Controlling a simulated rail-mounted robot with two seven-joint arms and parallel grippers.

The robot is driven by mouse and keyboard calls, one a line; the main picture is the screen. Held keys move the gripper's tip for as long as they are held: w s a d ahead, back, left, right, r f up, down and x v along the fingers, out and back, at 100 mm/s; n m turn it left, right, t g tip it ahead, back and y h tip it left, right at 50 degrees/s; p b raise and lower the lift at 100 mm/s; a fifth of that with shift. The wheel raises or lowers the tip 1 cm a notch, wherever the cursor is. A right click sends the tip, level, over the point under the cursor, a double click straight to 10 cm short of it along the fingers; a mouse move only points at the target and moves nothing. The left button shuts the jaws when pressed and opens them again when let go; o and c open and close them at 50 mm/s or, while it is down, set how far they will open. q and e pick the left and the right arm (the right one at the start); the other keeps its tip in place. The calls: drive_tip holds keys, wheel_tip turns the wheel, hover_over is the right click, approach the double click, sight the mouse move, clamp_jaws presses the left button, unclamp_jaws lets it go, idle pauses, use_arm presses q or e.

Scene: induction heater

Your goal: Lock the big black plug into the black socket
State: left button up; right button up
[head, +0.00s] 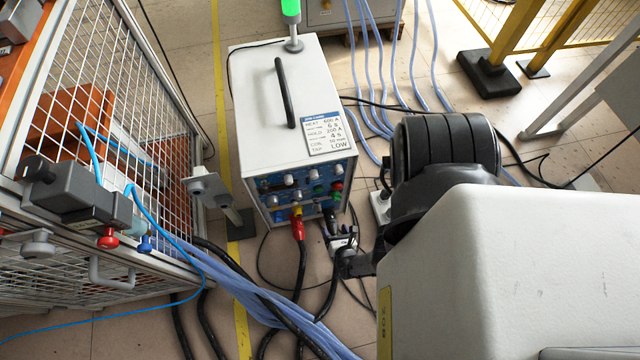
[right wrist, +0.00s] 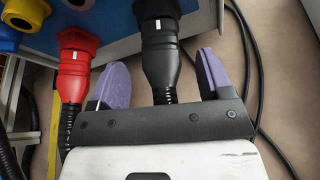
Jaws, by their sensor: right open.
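The big black plug (right wrist: 162,65) is upright in the right wrist view, its front end at the black socket (right wrist: 152,9) on the blue panel. It appears seated there; whether it is locked I cannot tell. A short white mark shows on its collar. My right gripper (right wrist: 162,62) is open, with one purple-padded finger on each side of the plug and visible gaps between. In the head view my right gripper (head: 343,241) is small, below the panel's right part, and hides much of the plug. My left gripper is not in view.
A red plug (right wrist: 73,68) sits left of the black one, beside yellow and blue sockets. The white heater cabinet (head: 265,80) stands upright on the floor. Black cables and pale blue hoses (head: 245,290) run below. A mesh fence (head: 110,60) stands at left.

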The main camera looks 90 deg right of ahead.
sight(335, 230)
drive_tip(key=shift+b+x, duration=0.4)
drive_tip(key=shift+x, duration=1.15)
drive_tip(key=shift+c, duration=0.4)
drive_tip(key=c, duration=0.9)
drive_tip(key=o, duration=0.4)
drive_tip(key=c, duration=0.5)
drive_tip(key=shift+c, duration=0.2)
drive_tip(key=shift+m+t, duration=0.3)
drive_tip(key=shift+m, duration=0.2)
